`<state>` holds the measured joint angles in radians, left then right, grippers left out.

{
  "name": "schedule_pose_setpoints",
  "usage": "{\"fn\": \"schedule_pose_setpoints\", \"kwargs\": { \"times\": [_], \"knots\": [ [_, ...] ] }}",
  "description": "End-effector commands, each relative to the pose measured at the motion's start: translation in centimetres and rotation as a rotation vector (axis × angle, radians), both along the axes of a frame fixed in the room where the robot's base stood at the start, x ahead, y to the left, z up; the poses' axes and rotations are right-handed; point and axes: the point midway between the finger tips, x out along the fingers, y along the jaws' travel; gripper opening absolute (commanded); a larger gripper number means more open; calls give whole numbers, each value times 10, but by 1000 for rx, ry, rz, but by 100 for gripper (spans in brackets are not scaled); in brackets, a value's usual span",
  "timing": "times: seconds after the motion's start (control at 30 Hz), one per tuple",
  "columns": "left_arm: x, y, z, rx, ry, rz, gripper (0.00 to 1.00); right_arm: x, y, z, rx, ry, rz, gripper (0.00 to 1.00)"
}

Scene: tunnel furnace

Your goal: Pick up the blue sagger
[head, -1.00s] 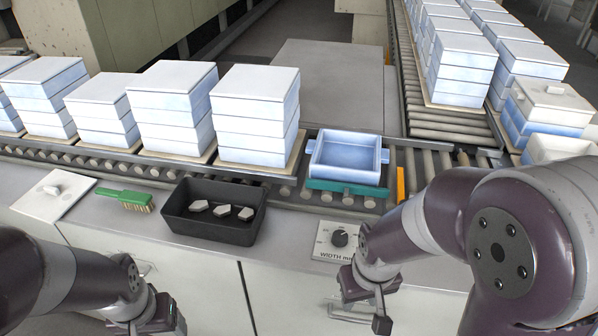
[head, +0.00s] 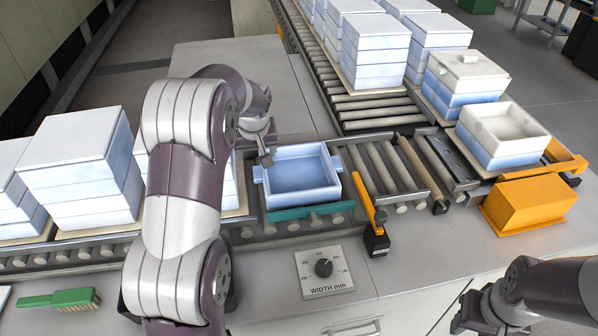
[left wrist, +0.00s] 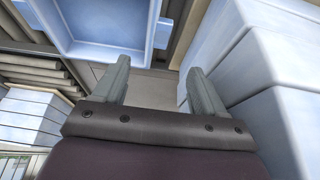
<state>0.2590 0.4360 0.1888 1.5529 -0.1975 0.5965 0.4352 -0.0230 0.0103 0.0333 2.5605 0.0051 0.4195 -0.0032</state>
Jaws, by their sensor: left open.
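The blue sagger (head: 306,172) is an open, empty square tray with side lugs. It sits level on the roller conveyor behind a teal bar (head: 305,212). My left gripper (head: 267,158) is open and empty at the sagger's back left corner, close to its left lug; I cannot tell if they touch. In the left wrist view, the open fingers (left wrist: 160,72) point toward the sagger (left wrist: 105,22), with its lug just beyond the fingertips. My right gripper (head: 464,322) is at the bottom edge, mostly cut off.
Stacks of pale saggers (head: 80,165) stand left of the blue sagger, very close to my left arm. An orange stop (head: 368,205) stands to its right. More stacks (head: 372,50) line the back conveyor. A width dial (head: 323,268) is on the front ledge. Rollers right of the sagger are clear.

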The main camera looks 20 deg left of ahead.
Motion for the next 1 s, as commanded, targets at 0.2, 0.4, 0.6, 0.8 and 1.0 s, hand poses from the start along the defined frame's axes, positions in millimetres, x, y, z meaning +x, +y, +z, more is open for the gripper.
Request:
{"fn": "schedule_pose_setpoints", "kwargs": {
  "times": [0.2,0.4,0.6,0.8,1.0],
  "knots": [
    [13,7,-37,0,1,-2,71,0,0,9,0,0,0,43],
    [18,6,-65,-1,4,-3,71,0,0,22,0,0,0,43],
    [27,9,-92,1,-1,-3,71,0,0,27,0,0,0,43],
    [27,10,-94,0,-1,-4,71,0,0,26,0,0,0,43],
    [27,10,-94,0,-1,-4,6,0,0,26,0,0,0,43]
  ]
}}
